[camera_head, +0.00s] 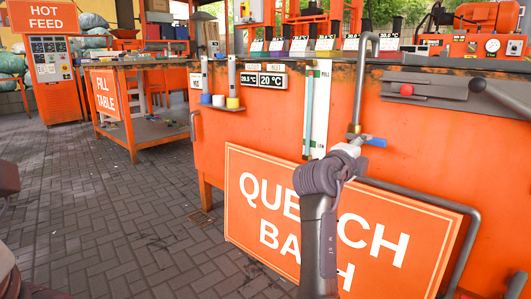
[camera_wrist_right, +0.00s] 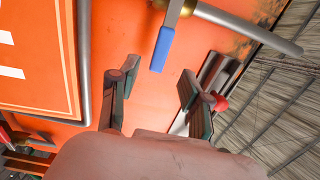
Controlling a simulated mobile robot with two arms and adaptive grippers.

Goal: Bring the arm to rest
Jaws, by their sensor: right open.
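My right gripper (camera_head: 350,150) is raised in front of the orange quench bath (camera_head: 240,140), just below the pipe outlet. In the right wrist view its two fingers (camera_wrist_right: 158,92) stand apart with nothing between them. A blue valve handle (camera_head: 376,141) on the grey pipe shows just right of the gripper in the head view. In the right wrist view the blue handle (camera_wrist_right: 161,48) lies beyond the fingertips, apart from them. My right forearm covers part of the "QUENCH BATH" sign (camera_head: 400,240).
A bent grey pipe (camera_head: 471,240) runs along the bath's front at right. A red knob (camera_head: 406,90) is on the bath's upper right. An orange table with a "FILL TABLE" sign (camera_head: 107,96) and a hot feed cabinet (camera_head: 52,80) stand at left. The paved floor (camera_head: 110,210) at left is clear.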

